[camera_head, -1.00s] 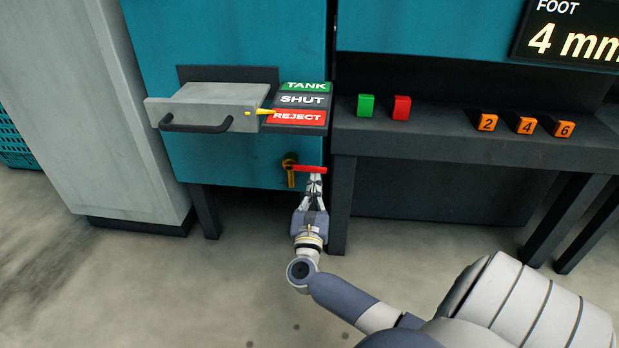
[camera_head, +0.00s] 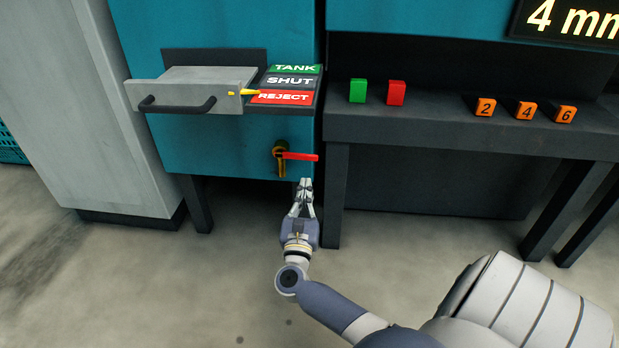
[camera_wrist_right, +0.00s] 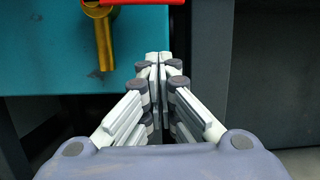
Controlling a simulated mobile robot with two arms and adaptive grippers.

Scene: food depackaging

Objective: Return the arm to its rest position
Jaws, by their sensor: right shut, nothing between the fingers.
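My right gripper (camera_head: 305,183) is in front of the teal machine, just below the red valve handle (camera_head: 300,156) and apart from it. Its fingers are closed together with nothing between them, as the right wrist view (camera_wrist_right: 158,56) also shows. The red handle lies about level and points right from a brass valve (camera_head: 281,160). In the right wrist view the handle (camera_wrist_right: 150,2) and the brass valve (camera_wrist_right: 104,42) are at the top, beyond the fingertips. My left gripper is not in view.
A grey drawer (camera_head: 190,85) with a dark bar handle juts out at left, its yellow pointer at REJECT. A dark bench (camera_head: 450,135) carries green (camera_head: 358,90), red (camera_head: 396,92) and several orange numbered buttons. Dark legs stand beside my arm. The floor (camera_head: 120,290) in front is clear.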

